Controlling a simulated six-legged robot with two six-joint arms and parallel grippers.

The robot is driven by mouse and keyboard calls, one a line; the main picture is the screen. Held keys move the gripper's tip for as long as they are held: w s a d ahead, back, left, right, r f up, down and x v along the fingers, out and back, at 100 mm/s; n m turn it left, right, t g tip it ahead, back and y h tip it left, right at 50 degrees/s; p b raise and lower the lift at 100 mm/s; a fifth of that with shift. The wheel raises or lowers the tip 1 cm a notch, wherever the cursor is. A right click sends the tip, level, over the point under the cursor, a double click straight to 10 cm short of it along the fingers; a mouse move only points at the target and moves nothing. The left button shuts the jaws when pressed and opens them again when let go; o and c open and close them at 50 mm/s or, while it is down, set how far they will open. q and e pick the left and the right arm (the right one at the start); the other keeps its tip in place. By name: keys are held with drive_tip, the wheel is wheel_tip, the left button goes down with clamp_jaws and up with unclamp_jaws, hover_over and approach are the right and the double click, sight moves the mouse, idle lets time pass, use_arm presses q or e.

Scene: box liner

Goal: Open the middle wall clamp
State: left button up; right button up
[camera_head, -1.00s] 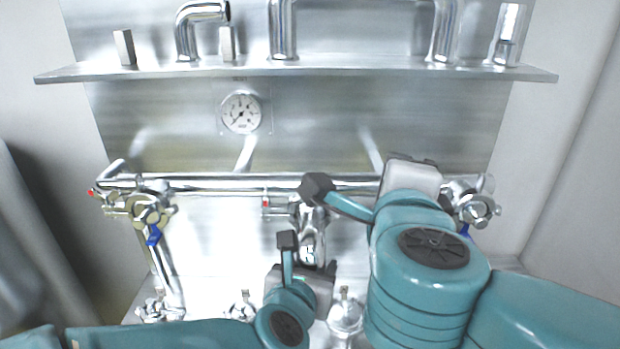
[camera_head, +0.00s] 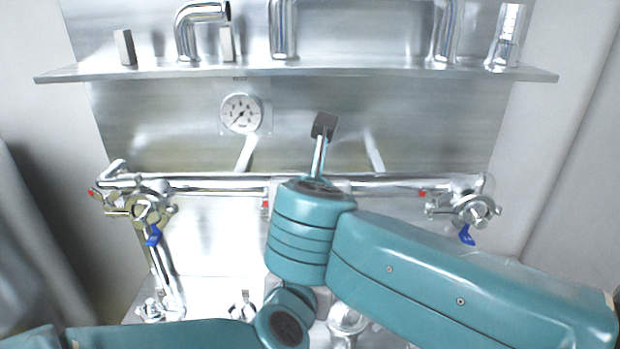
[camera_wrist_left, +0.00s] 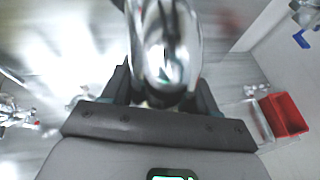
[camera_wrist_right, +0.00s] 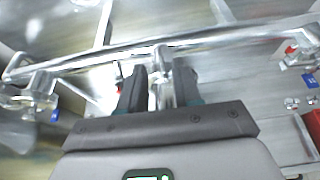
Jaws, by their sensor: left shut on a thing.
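A left clamp (camera_head: 150,205) and a right clamp (camera_head: 472,207), each with a blue lever, sit on the horizontal pipe (camera_head: 215,183). A gauge (camera_head: 241,113) is above. A metal shelf (camera_head: 340,70) spans the wall. A red bin (camera_wrist_left: 284,115) stands low to the right.

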drive_tip(key=x, duration=0.6)
drive_tip(key=shift+w, duration=0.1)
clamp_jaws()
idle(1.2)
